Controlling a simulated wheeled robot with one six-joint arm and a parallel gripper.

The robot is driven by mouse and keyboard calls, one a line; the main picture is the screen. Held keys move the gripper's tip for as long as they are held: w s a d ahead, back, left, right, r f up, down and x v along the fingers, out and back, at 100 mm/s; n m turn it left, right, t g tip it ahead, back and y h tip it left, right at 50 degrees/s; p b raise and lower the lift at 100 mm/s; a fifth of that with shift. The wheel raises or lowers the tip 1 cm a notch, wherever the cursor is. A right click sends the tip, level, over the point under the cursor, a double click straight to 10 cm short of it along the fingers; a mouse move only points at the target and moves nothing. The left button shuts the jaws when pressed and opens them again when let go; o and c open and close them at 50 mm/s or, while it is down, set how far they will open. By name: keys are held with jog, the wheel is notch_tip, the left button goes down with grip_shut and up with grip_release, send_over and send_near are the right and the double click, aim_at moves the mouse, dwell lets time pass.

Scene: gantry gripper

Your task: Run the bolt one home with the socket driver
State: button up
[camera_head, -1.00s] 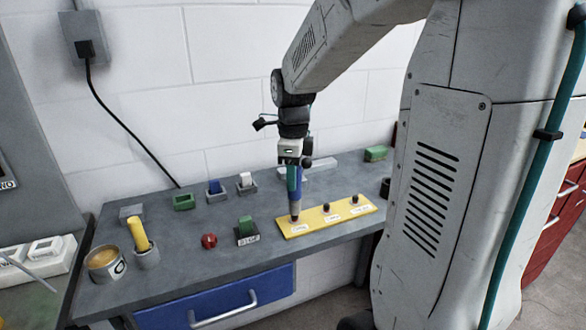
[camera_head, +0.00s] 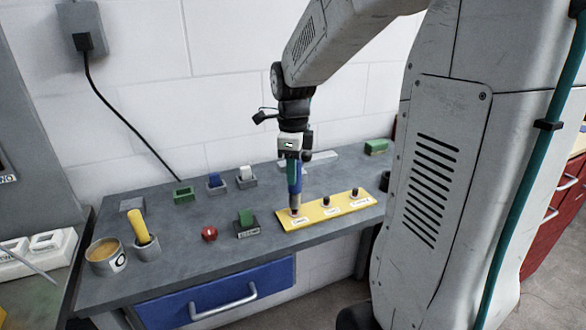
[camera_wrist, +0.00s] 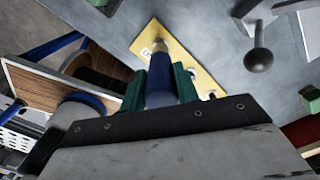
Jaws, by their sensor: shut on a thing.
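My gripper (camera_head: 294,172) is shut on the blue socket driver (camera_head: 295,190), which points down over the left end of the yellow plate (camera_head: 345,208). The driver (camera_wrist: 160,82) also shows between the green fingers in the wrist view, its grey tip over the yellow plate (camera_wrist: 196,68). The tip appears to be at the leftmost bolt position, and that bolt is hidden under it. Two dark bolts stand in the plate to the right, a middle one (camera_head: 326,201) and a right one (camera_head: 355,191). White labels sit in front of the bolts but are too small to read surely.
A red knob (camera_head: 209,233) and a green block in a dark holder (camera_head: 247,231) stand left of the plate. Several small holders line the back. A tin (camera_head: 105,260) and a cup with a yellow handle (camera_head: 138,228) stand at the left end. The bench front is clear.

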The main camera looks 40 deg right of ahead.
jog(key=shift+f, duration=0.1)
jog(key=shift+f, duration=0.75)
jog(key=shift+f, duration=0.35)
dwell(2.0)
jog(key=shift+r, duration=0.1)
jog(key=shift+r, duration=3.5)
